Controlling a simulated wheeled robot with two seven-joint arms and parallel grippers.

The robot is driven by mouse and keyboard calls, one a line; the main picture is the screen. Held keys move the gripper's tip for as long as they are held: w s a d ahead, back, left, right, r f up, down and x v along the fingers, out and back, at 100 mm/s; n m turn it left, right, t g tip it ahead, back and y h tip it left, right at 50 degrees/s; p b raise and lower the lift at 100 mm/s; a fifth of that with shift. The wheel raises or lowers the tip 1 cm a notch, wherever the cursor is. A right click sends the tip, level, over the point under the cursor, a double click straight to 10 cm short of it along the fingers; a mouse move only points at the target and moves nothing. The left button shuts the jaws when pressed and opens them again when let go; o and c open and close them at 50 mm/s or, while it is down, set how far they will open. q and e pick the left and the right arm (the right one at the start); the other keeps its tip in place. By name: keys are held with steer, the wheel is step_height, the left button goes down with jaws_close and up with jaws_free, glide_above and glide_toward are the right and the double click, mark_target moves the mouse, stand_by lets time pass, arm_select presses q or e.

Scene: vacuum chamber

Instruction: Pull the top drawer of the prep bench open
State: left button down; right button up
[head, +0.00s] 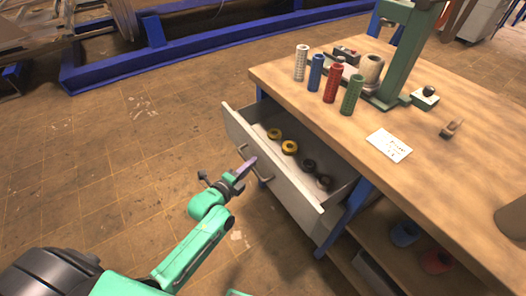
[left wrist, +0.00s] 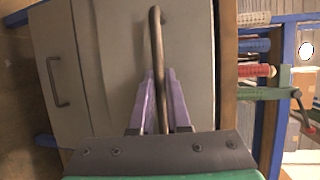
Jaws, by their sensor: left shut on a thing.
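The top drawer (head: 310,208) of the wooden-topped prep bench (head: 420,150) stands well out from the bench, its inside showing. It holds two yellow rings (head: 289,147) and several dark ones (head: 309,166). My left gripper (head: 248,165) is at the drawer's bar handle (head: 264,176). In the left wrist view its purple fingers (left wrist: 162,85) are shut around the handle (left wrist: 156,40), one on each side. The grey drawer front (left wrist: 195,60) fills the middle of that view. My right gripper is out of view.
White, blue, red and green cylinders (head: 351,95) stand near the bench edge, beside a green press stand (head: 405,55). A white card (head: 389,146) lies on top. A second handle (left wrist: 58,82) shows in the left wrist view. Tiled floor (head: 130,170) is clear left of the drawer.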

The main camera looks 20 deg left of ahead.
arm_select(q)
steer(key=s+a+p, duration=0.4)
steer(key=s+a, duration=0.6)
steer(key=s, duration=0.2)
steer(key=c, duration=0.9)
jaws_free()
steer(key=v, duration=1.4)
steer(key=shift+s+r, duration=0.15)
steer(key=shift+s, duration=0.15)
